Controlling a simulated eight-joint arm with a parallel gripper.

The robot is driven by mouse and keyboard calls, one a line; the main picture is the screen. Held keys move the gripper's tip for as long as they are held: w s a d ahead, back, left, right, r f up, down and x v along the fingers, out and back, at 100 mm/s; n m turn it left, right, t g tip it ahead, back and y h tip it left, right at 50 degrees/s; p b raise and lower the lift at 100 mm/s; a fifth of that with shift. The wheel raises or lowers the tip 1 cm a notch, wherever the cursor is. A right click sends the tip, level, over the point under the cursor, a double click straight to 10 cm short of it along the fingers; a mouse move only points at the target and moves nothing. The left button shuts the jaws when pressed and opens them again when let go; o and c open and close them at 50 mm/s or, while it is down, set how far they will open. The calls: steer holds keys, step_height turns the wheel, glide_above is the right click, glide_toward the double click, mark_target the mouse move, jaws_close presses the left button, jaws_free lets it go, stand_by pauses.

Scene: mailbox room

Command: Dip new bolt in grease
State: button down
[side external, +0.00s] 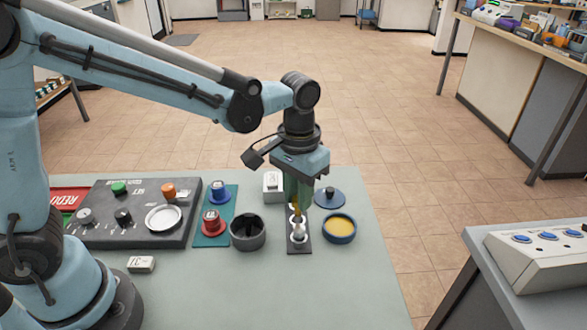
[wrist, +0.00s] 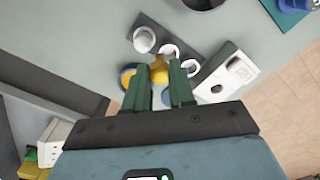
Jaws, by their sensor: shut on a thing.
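My gripper (side external: 297,203) points down over a dark rack (side external: 300,249) with several white cups (side external: 298,232). In the wrist view, its green fingers (wrist: 161,78) are shut on a brass-coloured bolt (wrist: 159,67). The bolt shows only partly, and I cannot tell whether its lower end is inside a cup or above it. The rack also shows in the wrist view (wrist: 157,27). The grease is yellow and fills a round blue dish (side external: 340,228) just right of the rack. In the wrist view the dish (wrist: 127,74) is partly hidden behind a finger.
A blue lid (side external: 329,198) lies behind the dish. A white box (side external: 273,186) stands behind the rack. A dark round bowl (side external: 248,232) is left of the rack, then a red and a blue knob on plates and a control panel (side external: 130,212). The table front is mostly clear.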

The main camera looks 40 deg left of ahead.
steer(key=s+d+r, duration=0.6)
steer(key=s+d, duration=0.1)
steer(key=w+a+f, duration=0.1)
steer(key=w+f, duration=0.3)
steer(key=w, duration=0.9)
steer(key=shift+f, duration=2.6)
steer(key=shift+f, duration=0.65)
steer(key=shift+w+r, duration=0.1)
steer(key=shift+r, duration=0.05)
step_height(320, 180, up, 7)
stand_by(0.5)
stand_by(0.4)
